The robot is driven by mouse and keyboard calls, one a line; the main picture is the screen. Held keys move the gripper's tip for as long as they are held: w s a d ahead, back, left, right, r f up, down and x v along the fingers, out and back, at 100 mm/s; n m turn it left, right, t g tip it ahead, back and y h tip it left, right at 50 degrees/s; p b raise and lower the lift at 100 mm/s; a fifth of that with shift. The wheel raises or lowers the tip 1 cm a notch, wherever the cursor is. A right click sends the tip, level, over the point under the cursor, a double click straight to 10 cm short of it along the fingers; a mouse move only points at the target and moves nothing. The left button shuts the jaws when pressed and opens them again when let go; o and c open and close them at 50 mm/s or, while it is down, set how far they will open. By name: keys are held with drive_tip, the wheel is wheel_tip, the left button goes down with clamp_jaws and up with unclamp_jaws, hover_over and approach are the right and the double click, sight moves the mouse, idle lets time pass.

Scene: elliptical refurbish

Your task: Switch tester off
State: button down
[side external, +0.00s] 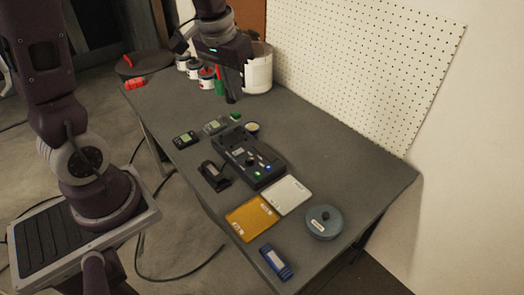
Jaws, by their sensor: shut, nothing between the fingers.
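The likely tester is a black box (236,150) with knobs and small controls, lying in the middle of the grey workbench. A blue light and a green-white light glow at its near right end. Its switch is too small to make out for certain. My gripper (231,99) points down above the far part of the bench, behind the box and apart from it. Its fingers are together and hold nothing.
Several paint cans (206,78) and a white bucket (258,70) stand close to my gripper. Small meters (186,139), a black holder (212,175), a yellow tray (251,218), a white tray (288,194) and a round blue-grey tin (323,222) surround the box. A pegboard (365,70) backs the bench.

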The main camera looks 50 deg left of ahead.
drive_tip(key=s+d+r+m+t, duration=0.1)
drive_tip(key=s+d+r, duration=0.2)
drive_tip(key=s, duration=0.6)
drive_tip(key=s+d+r+m+t, duration=0.2)
drive_tip(key=s+d+r, duration=0.2)
drive_tip(key=s, duration=0.4)
drive_tip(key=shift+s+d+r+h, duration=0.2)
drive_tip(key=shift+s+d+h, duration=0.15)
drive_tip(key=shift+d, duration=0.2)
drive_tip(key=w+a+f+n+g, duration=0.1)
drive_tip(key=w+a+f+n, duration=0.15)
drive_tip(key=w, duration=0.35)
drive_tip(key=w+a+f+n+g, duration=0.1)
drive_tip(key=w+a+n, duration=0.25)
drive_tip(key=w, duration=0.35)
drive_tip(key=w+a+f+n+g, duration=0.1)
drive_tip(key=w+a+f+n, duration=0.1)
drive_tip(key=w+a+n, duration=0.3)
drive_tip(key=w+a+f+n+g, duration=0.1)
drive_tip(key=w+a+f+n, duration=0.2)
drive_tip(key=f, duration=0.5)
drive_tip(key=w+a+f+n+g, duration=0.1)
drive_tip(key=w+a+f+n, duration=0.2)
drive_tip(key=f, duration=0.5)
drive_tip(key=shift+w+a+n+g, duration=0.35)
drive_tip(key=shift+w+a, duration=0.2)
drive_tip(key=shift+a, duration=0.4)
drive_tip(key=shift+f, duration=0.2)
